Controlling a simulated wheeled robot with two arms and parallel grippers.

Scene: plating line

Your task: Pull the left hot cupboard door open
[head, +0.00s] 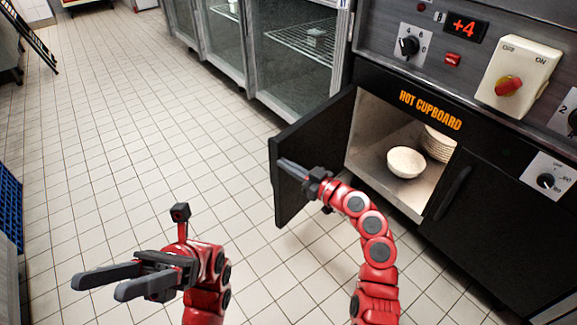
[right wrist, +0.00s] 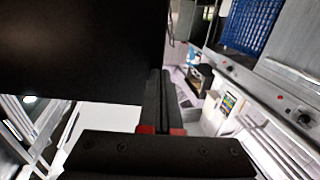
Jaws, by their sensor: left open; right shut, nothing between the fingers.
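The left hot cupboard door (head: 312,150) is black and stands swung well open to the left of the cupboard opening (head: 378,150). In the right wrist view the door (right wrist: 75,50) fills the upper left as a dark panel. My right gripper (head: 282,163) is in front of the door and looks shut, with nothing between its fingers. In the right wrist view its fingers (right wrist: 158,95) lie together beside the door's edge; I cannot tell whether they touch it. My left gripper (head: 98,285) is open and empty, over the floor at lower left. The door's handle is not visible.
Inside the cupboard are a white bowl (head: 406,162) and a stack of plates (head: 437,143). The right door (head: 490,215) is shut, with a black handle (head: 453,192). Glass-fronted cabinets (head: 290,60) stand behind. Tiled floor (head: 130,130) at left is clear.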

